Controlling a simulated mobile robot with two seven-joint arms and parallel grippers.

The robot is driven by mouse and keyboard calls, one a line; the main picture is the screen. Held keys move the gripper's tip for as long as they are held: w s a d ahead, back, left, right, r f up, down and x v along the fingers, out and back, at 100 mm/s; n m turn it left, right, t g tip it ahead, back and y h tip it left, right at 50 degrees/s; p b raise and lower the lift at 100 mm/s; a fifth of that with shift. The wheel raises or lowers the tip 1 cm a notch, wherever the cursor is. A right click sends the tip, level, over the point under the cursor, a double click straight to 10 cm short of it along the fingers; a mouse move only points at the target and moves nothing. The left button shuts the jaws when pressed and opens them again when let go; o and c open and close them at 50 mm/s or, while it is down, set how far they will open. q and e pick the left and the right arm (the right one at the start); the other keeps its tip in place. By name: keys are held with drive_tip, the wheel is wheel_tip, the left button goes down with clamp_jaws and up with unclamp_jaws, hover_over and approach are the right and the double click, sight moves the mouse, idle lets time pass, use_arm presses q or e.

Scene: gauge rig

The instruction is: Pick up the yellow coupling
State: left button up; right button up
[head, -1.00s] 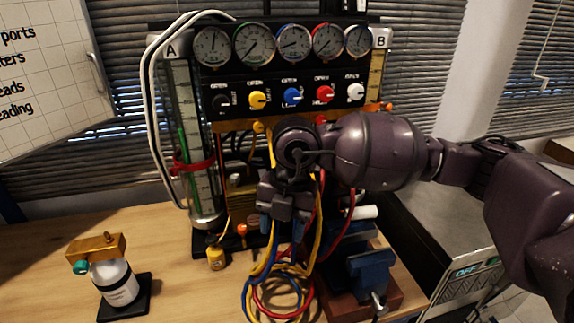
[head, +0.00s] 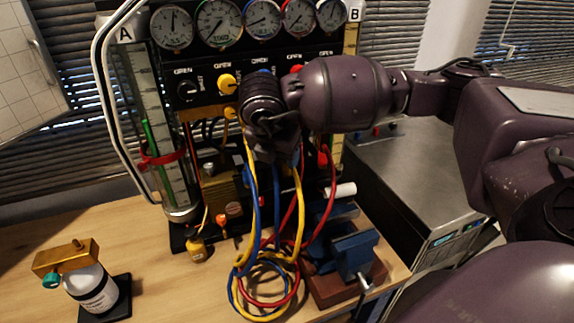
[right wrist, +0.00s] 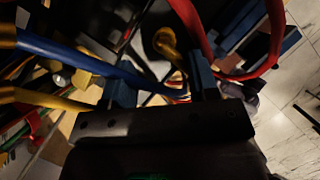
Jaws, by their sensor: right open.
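My right gripper (head: 274,152) hangs in front of the rig's panel, just above the hanging hoses. Its two fingers are apart in the right wrist view (right wrist: 163,92). A curved yellow piece (right wrist: 168,42) shows beyond and between the fingers there, apart from them; I cannot tell whether it is the coupling or a bend of hose. The yellow hose (head: 298,215) hangs below the gripper beside blue and red hoses. A yellow fitting (head: 230,113) sits below the yellow knob (head: 227,84). The gripper hides part of the panel and the hose tops. My left gripper is out of view.
A blue vise (head: 355,252) on a wooden block stands right of the coiled hoses (head: 262,285). A metal-topped cabinet (head: 400,190) is at right.

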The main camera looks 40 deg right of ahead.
drive_tip(key=x, duration=0.2)
drive_tip(key=d+x, duration=0.1)
drive_tip(key=x, duration=0.1)
drive_tip(key=shift+s+p, duration=0.1)
drive_tip(key=shift+p, duration=0.2)
drive_tip(key=shift+f, duration=0.25)
drive_tip(key=c, duration=1)
